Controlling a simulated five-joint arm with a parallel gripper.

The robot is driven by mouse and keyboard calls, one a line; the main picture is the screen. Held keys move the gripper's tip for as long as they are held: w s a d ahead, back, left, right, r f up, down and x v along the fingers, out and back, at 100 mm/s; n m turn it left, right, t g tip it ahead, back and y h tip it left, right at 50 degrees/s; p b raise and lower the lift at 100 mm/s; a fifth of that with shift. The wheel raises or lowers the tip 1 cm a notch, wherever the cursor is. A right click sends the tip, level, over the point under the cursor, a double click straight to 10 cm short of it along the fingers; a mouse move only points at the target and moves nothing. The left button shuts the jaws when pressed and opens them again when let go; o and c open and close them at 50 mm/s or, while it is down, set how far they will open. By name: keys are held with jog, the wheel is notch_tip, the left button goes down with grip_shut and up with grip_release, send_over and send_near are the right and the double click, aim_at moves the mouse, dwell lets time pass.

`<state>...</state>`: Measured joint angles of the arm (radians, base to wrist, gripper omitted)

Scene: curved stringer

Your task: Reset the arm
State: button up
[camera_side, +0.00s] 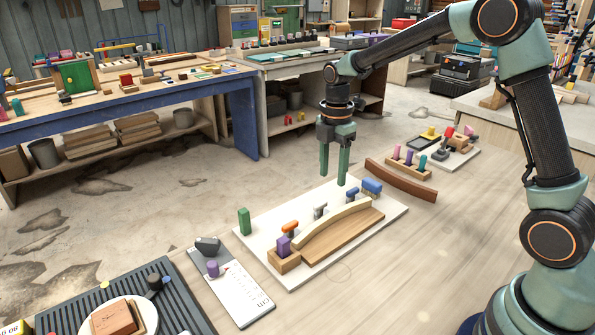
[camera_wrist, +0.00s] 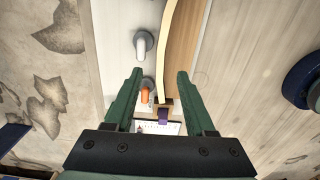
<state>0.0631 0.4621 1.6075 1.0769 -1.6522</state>
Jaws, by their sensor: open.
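My gripper (camera_side: 333,180) hangs pointing down above the far part of a white board (camera_side: 262,247). Its two green fingers are apart with nothing between them, and they also frame the wrist view (camera_wrist: 160,74). A pale curved strip (camera_side: 335,224) lies along a brown wooden piece (camera_side: 345,238) on the board; the strip also shows in the wrist view (camera_wrist: 166,45). An orange peg-like piece (camera_side: 290,228), a grey one (camera_side: 320,210) and a blue one (camera_side: 352,195) stand along the strip's outer side. My gripper appears clear of all of them.
A purple piece (camera_side: 284,245) sits in a wooden block at the board's near end. A green block (camera_side: 244,221) stands at its left edge. A dark brown curved piece (camera_side: 401,181) and a small rack (camera_side: 409,168) lie to the right. Bare tabletop lies in front.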

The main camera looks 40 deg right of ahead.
jog(key=s+a+r+m+t, duration=0.1)
jog(key=s+r+m+t, duration=0.1)
jog(key=s+r+m, duration=0.3)
jog(key=s+a+r+m+t, duration=0.2)
jog(key=s+r+m, duration=0.3)
jog(key=s+m, duration=0.6)
jog(key=shift+s+r+m+t, duration=0.15)
jog(key=shift+s+m+t, duration=0.15)
jog(key=shift+m+t, duration=0.65)
